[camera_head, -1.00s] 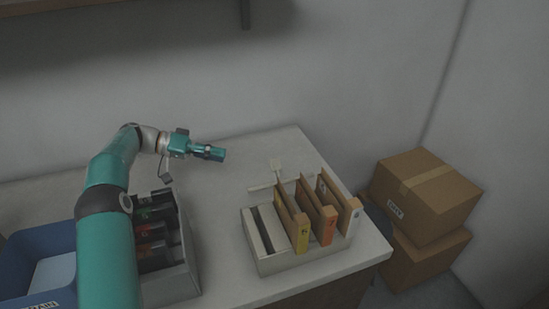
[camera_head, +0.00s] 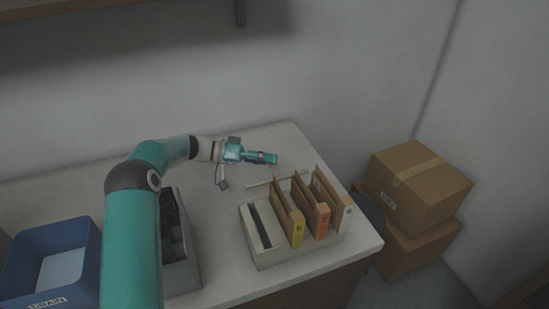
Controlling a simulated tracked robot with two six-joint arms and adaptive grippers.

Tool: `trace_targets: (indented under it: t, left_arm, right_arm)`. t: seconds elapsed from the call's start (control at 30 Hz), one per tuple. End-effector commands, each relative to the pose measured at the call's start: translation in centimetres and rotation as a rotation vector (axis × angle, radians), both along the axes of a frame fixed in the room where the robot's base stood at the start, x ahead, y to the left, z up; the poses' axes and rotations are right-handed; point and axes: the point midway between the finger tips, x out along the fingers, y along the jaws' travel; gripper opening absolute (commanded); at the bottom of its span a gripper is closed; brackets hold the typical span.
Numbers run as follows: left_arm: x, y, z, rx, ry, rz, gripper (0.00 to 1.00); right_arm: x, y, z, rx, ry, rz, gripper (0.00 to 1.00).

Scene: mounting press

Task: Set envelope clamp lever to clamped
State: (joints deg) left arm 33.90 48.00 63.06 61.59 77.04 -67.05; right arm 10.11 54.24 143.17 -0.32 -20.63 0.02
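The envelope rack (camera_head: 290,254) is a pale tray on the table. It holds three brown upright boards with yellow, orange and white end labels (camera_head: 298,234). A thin pale bar (camera_head: 258,184) sticks out to the left behind the boards. It may belong to the clamp lever; the pale paddle seen beside it earlier is now largely hidden by my gripper. My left gripper (camera_head: 268,158) is just above and behind this bar, pointing right. Its fingertips show edge-on, so I cannot tell whether they are apart or touch the lever. My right gripper is out of view.
A blue bin (camera_head: 88,246) and a grey bin (camera_head: 186,277) with dark contents stand at the left, partly behind my arm. Brown cartons (camera_head: 425,200) are stacked beyond the table's right edge. The table (camera_head: 218,225) is bare between the grey bin and the rack.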

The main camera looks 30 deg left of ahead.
Motion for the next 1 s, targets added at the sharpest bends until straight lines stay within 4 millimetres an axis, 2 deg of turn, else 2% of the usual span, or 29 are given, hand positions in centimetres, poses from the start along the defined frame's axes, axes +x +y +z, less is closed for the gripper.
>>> trace_targets:
  t: [0.13,0.47,0.7,1.0]
  left_arm:
    - [0.55,-0.92,-0.24,-0.002,0.001,0.000,0.38]
    - [0.68,-1.09,-0.39,-0.001,0.001,0.001,0.38]
    - [0.66,-1.06,-0.39,-0.001,0.001,0.001,0.00]
    - [0.66,-1.02,-0.41,-0.001,0.001,0.002,0.00]
  right_arm:
    - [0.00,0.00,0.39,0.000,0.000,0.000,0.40]
    - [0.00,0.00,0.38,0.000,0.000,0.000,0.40]
    - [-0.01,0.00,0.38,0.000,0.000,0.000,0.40]
    - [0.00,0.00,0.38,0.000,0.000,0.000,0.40]
